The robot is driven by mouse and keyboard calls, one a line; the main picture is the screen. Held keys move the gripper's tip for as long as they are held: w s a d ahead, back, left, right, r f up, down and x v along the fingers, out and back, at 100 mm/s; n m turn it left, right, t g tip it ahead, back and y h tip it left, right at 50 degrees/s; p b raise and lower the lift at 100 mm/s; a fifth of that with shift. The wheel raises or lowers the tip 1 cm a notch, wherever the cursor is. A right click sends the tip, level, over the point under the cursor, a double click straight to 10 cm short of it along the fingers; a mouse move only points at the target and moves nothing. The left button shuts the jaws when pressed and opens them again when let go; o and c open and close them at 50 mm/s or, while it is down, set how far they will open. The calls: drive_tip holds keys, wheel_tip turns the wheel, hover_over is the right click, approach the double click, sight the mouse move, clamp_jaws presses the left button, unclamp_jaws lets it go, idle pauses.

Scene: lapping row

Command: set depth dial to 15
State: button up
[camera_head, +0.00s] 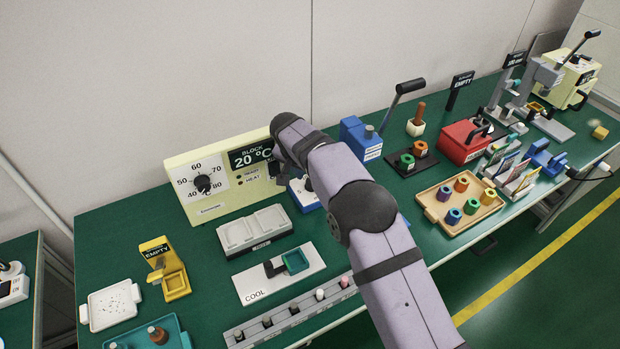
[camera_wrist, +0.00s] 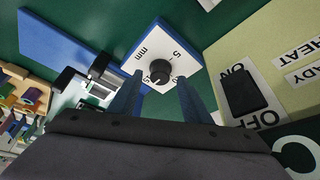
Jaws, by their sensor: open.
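The depth dial is a round black knob (camera_wrist: 161,72) on a white face (camera_wrist: 175,48) marked "mm" and "5", set on a blue block. Other digits on the face are partly covered, and I cannot read the setting for certain. My gripper (camera_wrist: 160,80) is open, with one blue finger on each side of the knob in the wrist view. I cannot tell whether the fingers touch it. In the head view the blue-and-white dial unit (camera_head: 304,195) is mostly hidden behind my arm, and the fingers are hidden too.
The cream heater block (camera_head: 236,203) with its temperature dial stands left of the dial unit; its on/off rocker switch (camera_wrist: 245,90) is close to the right finger. A blue lever press (camera_head: 360,138) stands to the right. A white double tray (camera_head: 254,231) is in front.

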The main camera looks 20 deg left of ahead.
sight(305, 195)
drive_tip(key=b+v, duration=0.1)
drive_tip(key=v, duration=0.5)
drive_tip(key=shift+s+r, duration=0.1)
drive_tip(key=shift+s, duration=0.05)
drive_tip(key=s+d+r+n+g+p, duration=0.15)
drive_tip(key=s+d, duration=0.25)
drive_tip(key=d, duration=0.8)
drive_tip(key=s+d+r+g+p, duration=0.1)
drive_tip(key=s+d+r+p, duration=0.2)
drive_tip(key=d, duration=0.9)
drive_tip(key=s+d, duration=0.3)
drive_tip(key=s, duration=0.4)
drive_tip(key=s+d+f+g+p, duration=0.1)
drive_tip(key=s+d, duration=0.3)
drive_tip(key=s, duration=0.3)
drive_tip(key=s+d+g+y+p, duration=0.1)
drive_tip(key=s+d, duration=0.3)
drive_tip(key=s, duration=0.3)
drive_tip(key=shift+s+d+f+n, duration=0.25)
drive_tip(key=shift+f+n, duration=0.05)
drive_tip(key=shift+n, duration=0.15)
